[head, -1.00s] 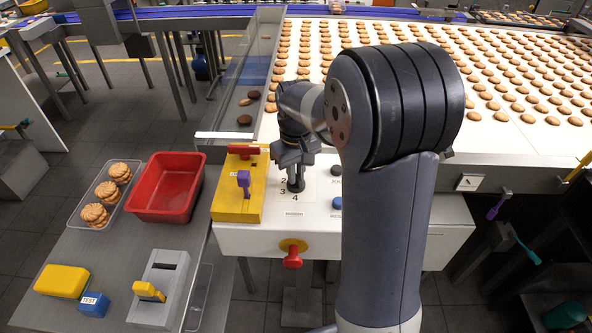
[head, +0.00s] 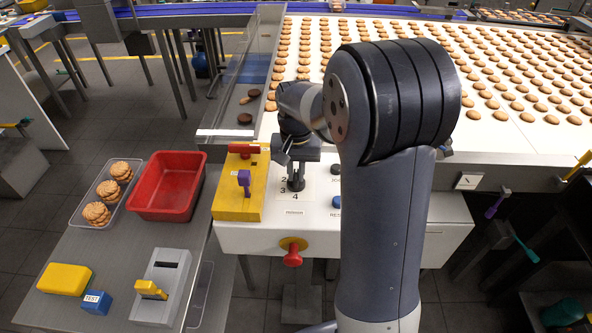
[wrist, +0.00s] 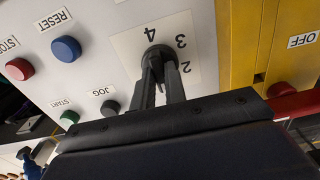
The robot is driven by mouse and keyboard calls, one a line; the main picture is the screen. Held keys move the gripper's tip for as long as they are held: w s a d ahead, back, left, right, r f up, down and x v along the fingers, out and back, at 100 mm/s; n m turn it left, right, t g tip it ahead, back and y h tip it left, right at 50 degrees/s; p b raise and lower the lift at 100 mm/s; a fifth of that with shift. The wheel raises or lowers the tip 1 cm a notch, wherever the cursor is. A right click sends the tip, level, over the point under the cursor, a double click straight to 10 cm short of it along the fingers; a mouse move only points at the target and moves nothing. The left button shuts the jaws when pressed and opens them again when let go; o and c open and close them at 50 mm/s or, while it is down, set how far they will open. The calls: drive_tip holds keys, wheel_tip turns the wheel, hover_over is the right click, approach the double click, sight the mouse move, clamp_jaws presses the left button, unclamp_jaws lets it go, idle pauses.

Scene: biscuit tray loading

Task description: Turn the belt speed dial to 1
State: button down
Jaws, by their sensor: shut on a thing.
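The belt speed dial (wrist: 158,58) is a black knob on a white plate (wrist: 129,43) marked with numbers; 2, 3 and 4 show. In the head view the dial (head: 296,184) sits on the white control panel, right of the yellow box. My gripper (head: 295,175) points down over the dial. In the wrist view its two dark fingers (wrist: 161,78) are shut on the dial from either side. The 1 mark and the dial's pointer are hidden by my gripper, so I cannot tell the setting.
The yellow box (head: 231,203) with a purple handle (head: 244,179) and red lever (head: 243,149) stands close left. Blue RESET (wrist: 66,49), black JOG (wrist: 110,107), green START (wrist: 69,117) and red STOP (wrist: 20,69) buttons sit nearby. A red knob (head: 292,257) is on the panel's front.

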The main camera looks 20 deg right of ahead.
sight(296, 175)
idle(0.4)
drive_tip(key=c, duration=1.4)
unclamp_jaws()
drive_tip(key=shift+c, duration=0.2)
wheel_tip(296, 175, up, 11)
drive_tip(key=shift+f, duration=0.15)
wheel_tip(296, 175, down, 11)
drive_tip(key=shift+r, duration=0.1)
drive_tip(key=shift+r, duration=0.1)
